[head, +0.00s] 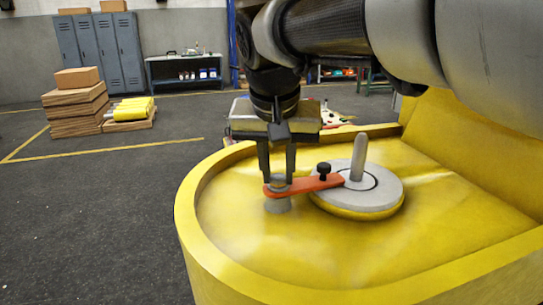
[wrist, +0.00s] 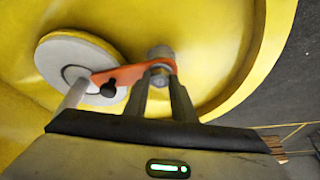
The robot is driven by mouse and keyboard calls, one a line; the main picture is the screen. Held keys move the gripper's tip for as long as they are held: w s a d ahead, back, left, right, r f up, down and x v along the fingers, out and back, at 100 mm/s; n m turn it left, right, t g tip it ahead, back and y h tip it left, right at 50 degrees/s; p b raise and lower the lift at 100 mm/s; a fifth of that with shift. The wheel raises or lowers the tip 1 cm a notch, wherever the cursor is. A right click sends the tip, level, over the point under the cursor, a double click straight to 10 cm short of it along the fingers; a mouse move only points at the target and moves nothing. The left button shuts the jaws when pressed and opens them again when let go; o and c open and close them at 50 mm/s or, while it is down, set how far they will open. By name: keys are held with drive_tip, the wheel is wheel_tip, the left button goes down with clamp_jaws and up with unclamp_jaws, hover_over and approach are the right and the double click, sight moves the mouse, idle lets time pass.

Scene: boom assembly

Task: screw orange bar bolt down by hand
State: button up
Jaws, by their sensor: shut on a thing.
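The orange bar (head: 312,184) lies across from a short grey post (head: 277,204) on the left to the grey disc (head: 385,192) with an upright pin (head: 358,157) on the right. A small bolt (head: 279,184) sits at the bar's left end, over the post. My gripper (head: 278,178) points down, its fingers shut on this bolt. In the wrist view the bolt (wrist: 160,76) shows between the fingertips, with the orange bar (wrist: 130,74) running left. A black knob (head: 323,170) stands on the bar near the disc. The fingers partly hide the bolt.
The parts sit inside a yellow boom housing (head: 232,268) with a raised curved rim. My arm fills the upper right of the head view. Stacked boxes (head: 75,103), lockers (head: 100,52) and a shelf bench (head: 185,72) stand far behind on open grey floor.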

drive_tip(key=m, duration=0.2)
drive_tip(key=m+h, duration=0.1)
drive_tip(key=m+h+p, duration=0.1)
drive_tip(key=m, duration=0.1)
drive_tip(key=shift+w+a+r+m+g, duration=0.2)
drive_tip(key=shift+a+m+g, duration=0.1)
drive_tip(key=shift+a, duration=0.1)
drive_tip(key=shift+w+a+m+g+h+p, duration=0.1)
drive_tip(key=shift+m+g+h+p, duration=0.2)
drive_tip(key=shift+m, duration=0.8)
drive_tip(key=shift+w+m+g+h+p, duration=0.1)
drive_tip(key=shift+m+g+h+p, duration=0.25)
drive_tip(key=shift+m, duration=0.75)
drive_tip(key=o, duration=1.1)
drive_tip(key=shift+s, duration=0.1)
drive_tip(key=shift+c, duration=0.2)
drive_tip(key=shift+f, duration=0.1)
drive_tip(key=shift+s+a+r, duration=0.35)
drive_tip(key=shift+a+r, duration=0.25)
drive_tip(key=shift+a, duration=0.1)
drive_tip(key=s+a, duration=0.6)
drive_tip(key=a, duration=0.3)
drive_tip(key=shift+b, duration=0.3)
